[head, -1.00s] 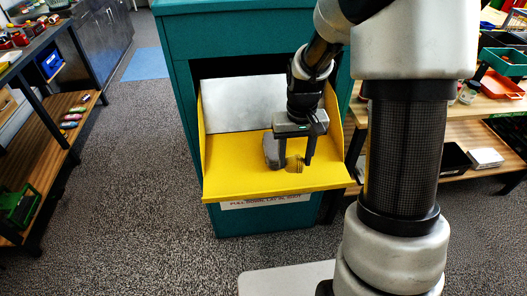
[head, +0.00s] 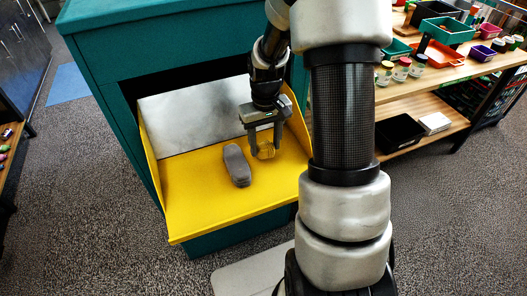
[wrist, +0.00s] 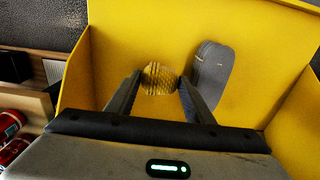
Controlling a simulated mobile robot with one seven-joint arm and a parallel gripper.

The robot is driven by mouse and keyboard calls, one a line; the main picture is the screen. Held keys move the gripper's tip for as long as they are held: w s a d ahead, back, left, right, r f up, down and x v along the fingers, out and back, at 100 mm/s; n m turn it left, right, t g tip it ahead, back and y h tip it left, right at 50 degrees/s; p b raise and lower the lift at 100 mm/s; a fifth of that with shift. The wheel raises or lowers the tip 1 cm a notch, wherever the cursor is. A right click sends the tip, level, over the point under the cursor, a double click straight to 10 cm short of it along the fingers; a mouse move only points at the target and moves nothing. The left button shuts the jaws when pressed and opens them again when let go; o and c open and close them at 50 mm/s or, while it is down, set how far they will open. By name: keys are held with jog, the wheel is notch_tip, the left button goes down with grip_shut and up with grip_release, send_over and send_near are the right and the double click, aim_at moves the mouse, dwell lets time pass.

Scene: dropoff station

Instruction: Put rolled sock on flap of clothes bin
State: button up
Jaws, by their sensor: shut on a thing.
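The rolled sock (head: 266,150) is a small round yellow-brown bundle. It also shows in the wrist view (wrist: 158,78), with darker ribbed lines. My gripper (head: 264,153) is shut on it, with one finger on each side, as the wrist view (wrist: 159,84) shows. The clothes bin (head: 110,75) is a teal box with its yellow flap (head: 205,212) folded down and open. The sock is at or just above the flap; I cannot tell if it touches.
A long grey folded item (head: 237,165) lies on the flap, left of my gripper in the head view. The flap has raised yellow side walls and a grey metal back plate (head: 195,115). A wooden shelf (head: 440,140) with trays stands at the right.

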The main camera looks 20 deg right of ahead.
aim_at(265, 146)
jog(key=shift+f, duration=1.55)
jog(key=shift+f, duration=0.1)
jog(key=shift+f+b, duration=0.15)
jog(key=shift+b, duration=0.15)
jog(key=o, duration=1)
